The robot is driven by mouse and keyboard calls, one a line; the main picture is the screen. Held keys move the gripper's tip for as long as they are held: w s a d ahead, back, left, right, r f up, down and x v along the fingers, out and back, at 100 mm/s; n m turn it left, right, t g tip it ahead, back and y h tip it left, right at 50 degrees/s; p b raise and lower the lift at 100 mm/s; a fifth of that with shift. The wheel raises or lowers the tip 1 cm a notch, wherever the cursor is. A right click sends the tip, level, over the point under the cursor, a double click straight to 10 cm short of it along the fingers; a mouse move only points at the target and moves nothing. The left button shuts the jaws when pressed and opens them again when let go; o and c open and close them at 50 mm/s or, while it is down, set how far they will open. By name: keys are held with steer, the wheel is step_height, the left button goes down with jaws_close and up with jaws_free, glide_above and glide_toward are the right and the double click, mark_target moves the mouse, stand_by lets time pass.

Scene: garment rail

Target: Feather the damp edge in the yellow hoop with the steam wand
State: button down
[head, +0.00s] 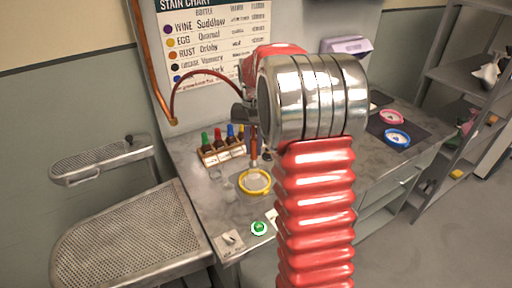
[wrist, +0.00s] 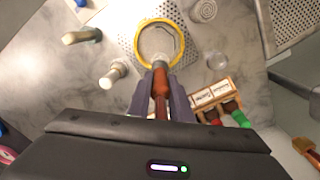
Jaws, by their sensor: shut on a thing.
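The steam wand (head: 254,148) has an orange-brown grip and points down toward the hoop. My gripper (wrist: 161,92) is shut around the steam wand (wrist: 160,82). In the head view my arm hides much of the gripper.
A rack of capped bottles (head: 222,152) stands left of the hoop. Clear and white small vessels (head: 229,191) stand close by.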

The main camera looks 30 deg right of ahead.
steer(key=shift+w+a, duration=0.2)
steer(key=shift+a, duration=0.2)
steer(key=shift+a, duration=1.05)
steer(key=shift+a, duration=0.1)
steer(key=shift+s+a, duration=0.6)
steer(key=shift+a, duration=0.3)
steer(key=shift+s+a, duration=0.1)
steer(key=shift+s, duration=0.1)
steer(key=shift+s+a, duration=0.2)
steer(key=shift+s, duration=0.3)
steer(key=shift+s+a, duration=0.15)
steer(key=shift+s, duration=0.35)
